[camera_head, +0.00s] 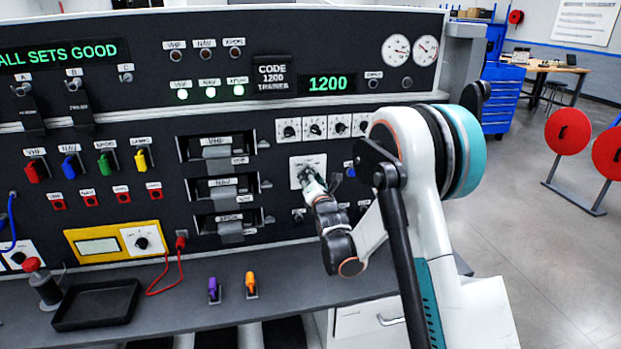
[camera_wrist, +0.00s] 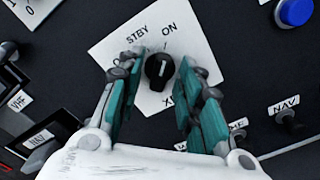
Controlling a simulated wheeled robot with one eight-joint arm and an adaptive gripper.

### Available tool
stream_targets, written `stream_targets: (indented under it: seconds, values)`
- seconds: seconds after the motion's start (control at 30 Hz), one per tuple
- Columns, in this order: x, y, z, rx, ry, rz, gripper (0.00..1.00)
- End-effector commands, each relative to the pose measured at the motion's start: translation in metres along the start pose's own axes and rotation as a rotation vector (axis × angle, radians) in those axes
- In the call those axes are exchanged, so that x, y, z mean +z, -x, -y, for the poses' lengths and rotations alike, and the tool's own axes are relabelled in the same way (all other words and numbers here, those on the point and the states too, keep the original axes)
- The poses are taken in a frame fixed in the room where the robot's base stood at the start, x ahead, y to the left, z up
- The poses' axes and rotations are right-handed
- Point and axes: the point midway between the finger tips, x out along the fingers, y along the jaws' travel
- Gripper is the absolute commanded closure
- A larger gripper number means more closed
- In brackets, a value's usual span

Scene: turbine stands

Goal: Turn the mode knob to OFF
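The mode knob (camera_wrist: 158,70) is a round black knob on a white plate (camera_wrist: 104,50), which is also seen in the head view (camera_head: 296,163). Its white pointer line is directed roughly at the ON label. STBY is printed left of ON; another label is mostly hidden behind the right finger. No OFF label is readable. My gripper (camera_wrist: 157,84) is open, with one teal-padded finger on each side of the knob and visible gaps to it. In the head view my gripper (camera_head: 312,182) is at the plate and largely covers the knob.
Small white dial plates (camera_head: 314,127) sit just above. A blue button (camera_wrist: 295,11) and a NAV toggle (camera_wrist: 288,117) are to the right. Slotted black modules (camera_head: 217,188) stand left of the plate. The shelf below holds a black tray (camera_head: 96,304) and purple and orange levers (camera_head: 250,285).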

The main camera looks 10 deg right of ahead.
Motion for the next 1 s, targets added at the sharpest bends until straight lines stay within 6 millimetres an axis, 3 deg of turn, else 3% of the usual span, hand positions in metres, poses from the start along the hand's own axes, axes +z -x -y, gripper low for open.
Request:
stream_targets:
  seconds: [0.87, 0.9, 1.0]
  values:
    - [0.0003, -0.0069, -0.0004, 0.0, 0.0, 0.0, 0.67]
    - [0.0003, -0.0069, -0.0005, 0.0, 0.0, 0.0, 0.69]
    - [0.0003, -0.0069, -0.0005, 0.0, 0.0, 0.0, 0.92]
